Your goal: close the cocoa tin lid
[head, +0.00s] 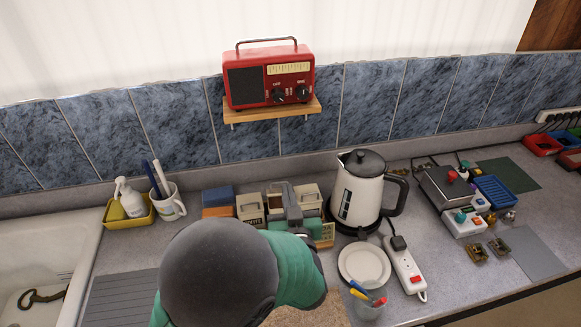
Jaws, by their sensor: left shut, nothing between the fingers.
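A row of cream tins stands against the back of the counter. The left tin (250,211) has a dark handle-like loop on its front and small lettering that I cannot read surely. Another cream tin (309,197) stands to the right. I cannot tell which one is the cocoa tin or how its lid stands. My left gripper (283,186) is shut and empty, in front of or over the middle of the row. It and my arm hide part of the tins. My right gripper is not in view.
A kettle (358,193) stands close right of the tins. Blue and orange boxes (218,199) stand left. A plate (364,265), a cup of pens (367,303) and a power strip (405,266) lie right. A red radio (269,80) sits on a shelf above.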

